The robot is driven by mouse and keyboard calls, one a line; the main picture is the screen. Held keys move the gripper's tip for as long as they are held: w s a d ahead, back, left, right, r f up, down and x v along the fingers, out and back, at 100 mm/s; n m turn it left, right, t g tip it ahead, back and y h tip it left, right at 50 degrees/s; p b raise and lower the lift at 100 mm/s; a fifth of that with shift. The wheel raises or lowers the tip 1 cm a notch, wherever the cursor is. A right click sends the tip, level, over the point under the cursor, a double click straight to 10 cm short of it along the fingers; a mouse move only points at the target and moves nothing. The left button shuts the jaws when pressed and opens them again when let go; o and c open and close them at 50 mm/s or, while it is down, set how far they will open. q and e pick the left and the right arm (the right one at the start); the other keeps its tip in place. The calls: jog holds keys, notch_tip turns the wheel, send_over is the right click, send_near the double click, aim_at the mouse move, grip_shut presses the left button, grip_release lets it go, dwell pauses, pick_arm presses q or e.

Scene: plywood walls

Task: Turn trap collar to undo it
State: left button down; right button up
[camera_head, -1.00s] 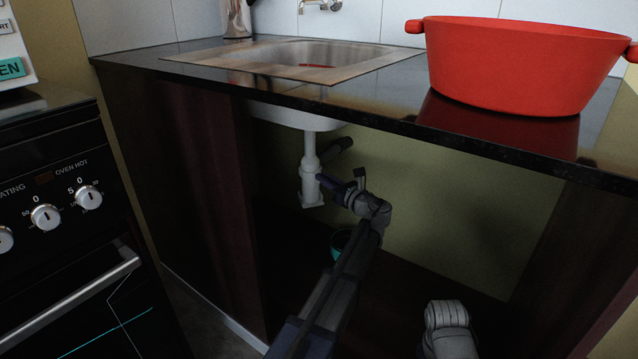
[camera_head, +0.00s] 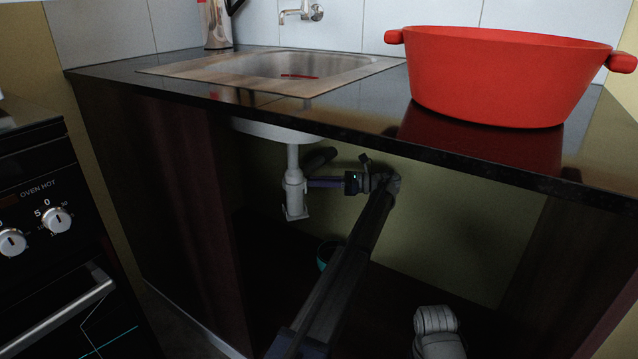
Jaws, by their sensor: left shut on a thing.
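The white drain pipe with its trap (camera_head: 293,190) hangs under the sink, inside the open cabinet. The trap collar is a small white ring on this pipe and is hard to make out. My left gripper (camera_head: 312,184) reaches in from the right side of the pipe, its fingers at the collar's height and touching it. It is shut on the collar; the fingertips are small and dark here. Part of my right arm (camera_head: 437,325) shows at the bottom right; its gripper is out of view.
The dark worktop (camera_head: 350,118) overhangs the cabinet, with the sink (camera_head: 290,68) set in it. A red pot (camera_head: 495,75) stands on top. A teal-rimmed container (camera_head: 323,258) sits on the cabinet floor, partly behind my left arm. An oven (camera_head: 50,220) stands at the left.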

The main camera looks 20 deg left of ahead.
pick_arm(q)
jog(key=shift+w+a+n+g+h, duration=0.15)
jog(key=shift+w+n+g+h, duration=0.2)
jog(key=shift+g, duration=0.25)
pick_arm(e)
jog(key=shift+w, duration=0.3)
pick_arm(q)
jog(key=shift+a, duration=0.1)
pick_arm(e)
jog(key=shift+w+a, duration=0.1)
jog(key=shift+a, duration=0.05)
pick_arm(q)
jog(key=c, duration=0.9)
grip_release()
